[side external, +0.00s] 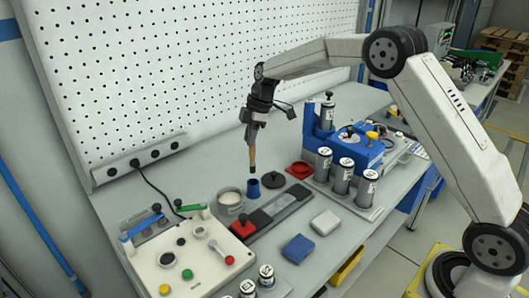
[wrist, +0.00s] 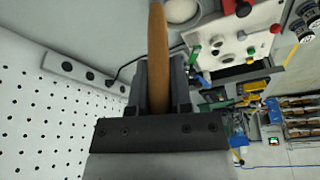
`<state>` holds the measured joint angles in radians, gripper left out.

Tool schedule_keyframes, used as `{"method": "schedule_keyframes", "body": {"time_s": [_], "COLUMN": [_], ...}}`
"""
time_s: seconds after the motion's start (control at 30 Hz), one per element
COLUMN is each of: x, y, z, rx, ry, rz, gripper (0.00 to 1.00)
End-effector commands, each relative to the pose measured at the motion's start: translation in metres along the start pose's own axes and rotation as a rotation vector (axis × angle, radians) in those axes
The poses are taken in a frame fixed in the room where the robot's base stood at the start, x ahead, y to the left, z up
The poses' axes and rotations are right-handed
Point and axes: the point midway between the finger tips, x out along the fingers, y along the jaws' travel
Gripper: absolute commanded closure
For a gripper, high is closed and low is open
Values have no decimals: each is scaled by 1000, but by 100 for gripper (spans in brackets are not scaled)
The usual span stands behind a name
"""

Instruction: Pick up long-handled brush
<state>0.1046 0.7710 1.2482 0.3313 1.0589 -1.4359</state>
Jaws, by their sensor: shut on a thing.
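The long-handled brush (side external: 252,156) has an orange-brown wooden handle and hangs upright below my gripper (side external: 254,124), with its dark lower end above the bench. My gripper is shut on the handle. In the wrist view the brush handle (wrist: 158,60) runs up from between the two dark fingers of my gripper (wrist: 158,85).
A metal pot (side external: 230,200) and a control panel (side external: 190,260) stand left of the brush. A dark round lid (side external: 273,180), a red dish (side external: 300,170) and several labelled cylinders (side external: 342,176) stand to the right. A white pegboard (side external: 180,70) rises behind.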

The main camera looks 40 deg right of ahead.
Motion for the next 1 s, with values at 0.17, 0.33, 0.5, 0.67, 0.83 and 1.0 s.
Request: {"method": "schedule_keyframes", "body": {"time_s": [0.17,0.33,0.5,0.67,0.83,1.0], "x": [-15,-19,-18,-18,-18,-18], "y": [0,0,0,0,0,0], "z": [-5,-6,-6,-6,-6,-6], "rx": [-1,-1,-1,-1,-1,-1], "ry": [0,0,0,0,0,0], "rz": [2,1,1,1,0,0], "gripper": [100,100,100,100,100,100]}}
